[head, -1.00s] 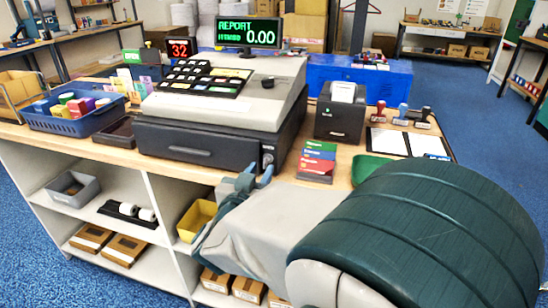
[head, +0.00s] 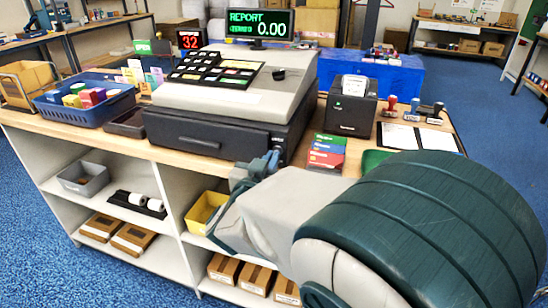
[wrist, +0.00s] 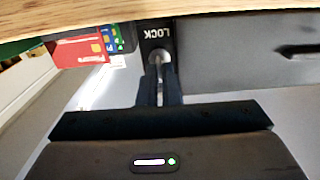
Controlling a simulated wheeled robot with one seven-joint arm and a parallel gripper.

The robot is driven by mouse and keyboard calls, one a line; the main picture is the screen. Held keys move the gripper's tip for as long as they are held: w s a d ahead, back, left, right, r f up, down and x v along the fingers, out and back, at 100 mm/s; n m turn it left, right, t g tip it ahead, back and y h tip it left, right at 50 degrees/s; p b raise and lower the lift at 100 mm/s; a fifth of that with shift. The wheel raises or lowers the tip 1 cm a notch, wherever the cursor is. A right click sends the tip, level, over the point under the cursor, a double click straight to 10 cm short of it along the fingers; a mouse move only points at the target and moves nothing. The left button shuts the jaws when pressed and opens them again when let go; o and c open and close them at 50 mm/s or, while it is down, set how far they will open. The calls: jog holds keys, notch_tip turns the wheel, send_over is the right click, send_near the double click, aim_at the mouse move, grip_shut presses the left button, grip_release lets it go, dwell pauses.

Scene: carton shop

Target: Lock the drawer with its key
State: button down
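The drawer (head: 215,140) is the black cash drawer under the grey register, and it is closed. It also shows in the wrist view (wrist: 245,50). In the wrist view the lock plate (wrist: 160,35) reads LOCK upside down. A small grey key (wrist: 159,58) stands in the round lock; how far it is turned is hard to tell. My gripper (wrist: 160,86) points at the lock, its two dark fingers on either side of the key's line with a narrow gap between them.
Coloured cards (head: 326,151) stand on the counter right of the drawer, close to my gripper. A receipt printer (head: 351,113) and several stamps (head: 413,110) are farther right. A blue basket (head: 85,110) is at left. The wooden counter edge (wrist: 200,18) crosses the wrist view's top.

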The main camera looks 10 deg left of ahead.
jog(key=shift+f, duration=0.1)
jog(key=shift+d+f+m+b, duration=0.1)
jog(key=shift+m+b, duration=4)
jog(key=shift+m, duration=0.25)
jog(key=shift+d+f+m+b, duration=0.1)
jog(key=shift+m+b, duration=4)
jog(key=shift+m, duration=0.25)
jog(key=c, duration=1.6)
grip_release()
jog(key=shift+r, duration=0.1)
jog(key=shift+s, duration=0.1)
